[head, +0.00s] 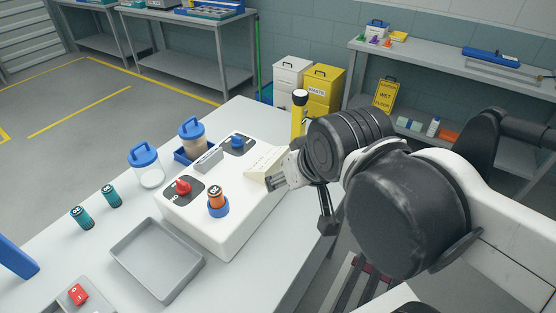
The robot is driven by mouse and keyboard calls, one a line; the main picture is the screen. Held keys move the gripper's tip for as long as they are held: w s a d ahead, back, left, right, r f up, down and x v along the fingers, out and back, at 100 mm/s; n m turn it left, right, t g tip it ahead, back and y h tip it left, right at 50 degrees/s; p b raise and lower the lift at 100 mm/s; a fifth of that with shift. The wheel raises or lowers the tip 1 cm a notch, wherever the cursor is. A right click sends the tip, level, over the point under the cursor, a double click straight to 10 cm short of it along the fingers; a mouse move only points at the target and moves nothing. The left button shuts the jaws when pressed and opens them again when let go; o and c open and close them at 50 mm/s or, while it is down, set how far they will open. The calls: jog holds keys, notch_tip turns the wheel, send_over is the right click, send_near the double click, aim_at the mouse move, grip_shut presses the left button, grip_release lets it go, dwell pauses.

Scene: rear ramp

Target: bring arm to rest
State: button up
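My arm reaches in from the right side of the head view, with its large dark joints over the table's right edge. My gripper (276,182) points left beside the right edge of the white box unit (225,222), near a cream sloped panel (262,162). I see nothing held, but the fingers are small and partly hidden by my wrist, so their opening is unclear. The unit bears a red knob (182,187), a blue knob (237,141) and an orange cylinder (215,194) standing in a blue ring holder (218,208).
The grey table (95,180) holds two blue-lidded jars (148,172) (192,141), two teal cylinders (82,217) (111,195), an empty grey tray (158,258) and a red switch (78,294). A yellow-black post (299,118) stands behind my gripper. Bins and a shelf bench (440,68) are beyond.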

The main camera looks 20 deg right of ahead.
notch_tip(320, 180, down, 7)
jog(key=b, duration=0.6)
jog(key=shift+b, duration=0.35)
